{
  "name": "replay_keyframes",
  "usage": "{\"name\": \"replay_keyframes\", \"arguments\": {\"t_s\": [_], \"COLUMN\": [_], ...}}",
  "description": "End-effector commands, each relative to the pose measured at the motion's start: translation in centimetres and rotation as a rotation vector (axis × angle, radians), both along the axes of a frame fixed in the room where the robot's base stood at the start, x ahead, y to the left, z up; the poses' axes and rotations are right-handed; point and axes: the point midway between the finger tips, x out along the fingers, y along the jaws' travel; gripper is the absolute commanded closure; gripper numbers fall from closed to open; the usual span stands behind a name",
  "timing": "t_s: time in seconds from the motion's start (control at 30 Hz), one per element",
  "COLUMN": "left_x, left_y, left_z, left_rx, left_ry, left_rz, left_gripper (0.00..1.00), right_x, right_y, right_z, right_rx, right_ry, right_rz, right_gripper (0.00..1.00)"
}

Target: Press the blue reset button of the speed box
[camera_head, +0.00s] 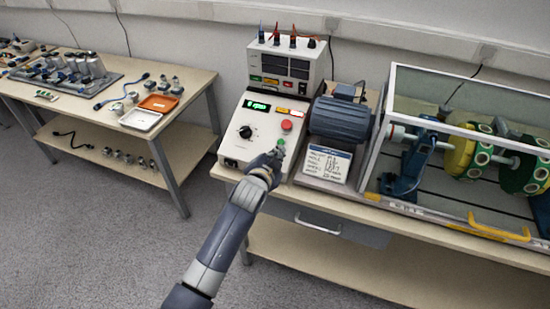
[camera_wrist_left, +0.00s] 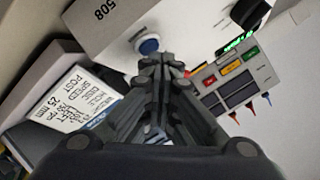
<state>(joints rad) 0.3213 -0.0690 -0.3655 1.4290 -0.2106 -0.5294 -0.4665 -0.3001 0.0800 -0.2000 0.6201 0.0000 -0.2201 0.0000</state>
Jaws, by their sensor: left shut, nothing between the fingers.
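The speed box (camera_head: 250,104) is a white sloped panel on the bench, with a lit green display, a black knob (camera_head: 245,132), a red button (camera_head: 286,126) and a green button (camera_head: 281,142). My left gripper (camera_head: 277,153) is at the lower right of the panel, just below the green button. The blue button (camera_wrist_left: 148,45) shows in the left wrist view on a pale surface, just beyond the tips of my left gripper (camera_wrist_left: 160,64). The fingers are shut and empty. I cannot tell whether they touch the button. In the head view the blue button is hidden.
A power unit (camera_head: 285,65) with several leads stands behind the box. A motor (camera_head: 341,118) and a written card (camera_head: 325,163) are at its right, then a clear-walled enclosure (camera_head: 455,88) over a shaft with discs. A second table (camera_head: 190,84) with parts stands left.

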Motion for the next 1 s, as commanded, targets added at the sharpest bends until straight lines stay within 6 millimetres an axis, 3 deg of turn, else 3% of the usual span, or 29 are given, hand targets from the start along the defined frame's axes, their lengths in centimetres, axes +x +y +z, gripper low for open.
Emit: {"name": "replay_keyframes", "arguments": {"t_s": [1.0], "left_x": [0.27], "left_y": [-0.07], "left_z": [-0.66], "left_rx": [0.001], "left_ry": [0.002], "left_rz": [0.001], "left_gripper": [1.00], "right_x": [0.00], "right_y": [0.02], "right_z": [-0.31], "right_rx": [0.000], "right_ry": [0.000], "right_rz": [0.000], "right_gripper": [1.00]}}
